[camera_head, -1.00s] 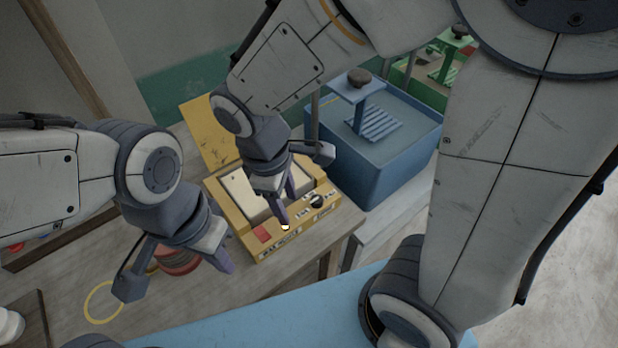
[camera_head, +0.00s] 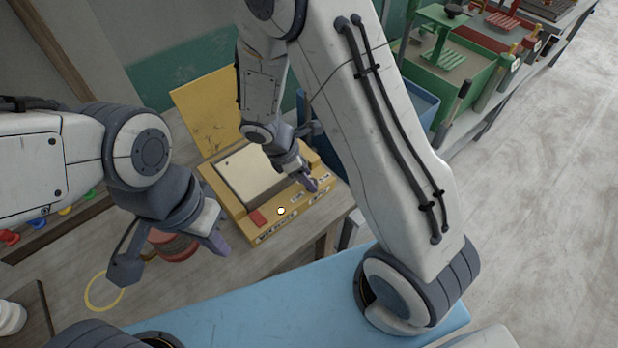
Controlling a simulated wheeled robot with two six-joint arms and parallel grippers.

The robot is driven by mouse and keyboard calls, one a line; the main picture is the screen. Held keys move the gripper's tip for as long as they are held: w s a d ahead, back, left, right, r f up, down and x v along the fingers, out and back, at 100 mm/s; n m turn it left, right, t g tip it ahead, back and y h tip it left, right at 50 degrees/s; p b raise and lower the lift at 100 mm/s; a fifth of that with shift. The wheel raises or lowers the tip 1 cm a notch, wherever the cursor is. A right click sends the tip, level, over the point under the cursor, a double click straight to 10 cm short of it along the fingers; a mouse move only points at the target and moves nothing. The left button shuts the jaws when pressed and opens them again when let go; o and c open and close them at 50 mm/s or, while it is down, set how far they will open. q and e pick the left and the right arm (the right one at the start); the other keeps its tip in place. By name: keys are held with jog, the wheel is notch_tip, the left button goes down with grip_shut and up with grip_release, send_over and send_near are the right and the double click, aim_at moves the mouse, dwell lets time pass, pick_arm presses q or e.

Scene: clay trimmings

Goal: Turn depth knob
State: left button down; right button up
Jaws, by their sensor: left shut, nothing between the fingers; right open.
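The yellow machine (camera_head: 232,212) sits on the wooden bench with a pale top plate (camera_head: 247,178), a red patch, small labels and a small white knob (camera_head: 281,211) on its front panel. The black knob on the panel's right part is hidden now by my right gripper (camera_head: 311,184). That gripper reaches down over this part with its purple fingers open; whether they touch the knob I cannot tell. My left gripper (camera_head: 218,243) is shut and empty, left of the machine and above a reddish round stack (camera_head: 172,246).
A yellow panel (camera_head: 208,108) stands behind the machine. A blue bin (camera_head: 422,105), partly hidden by my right arm, and a green bin (camera_head: 462,82) stand to the right. A yellow ring (camera_head: 88,291) lies on the bench at left. Open floor lies at far right.

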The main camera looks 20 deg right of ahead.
jog(key=shift+d+f, duration=0.3)
jog(key=shift+f, duration=0.35)
grip_shut()
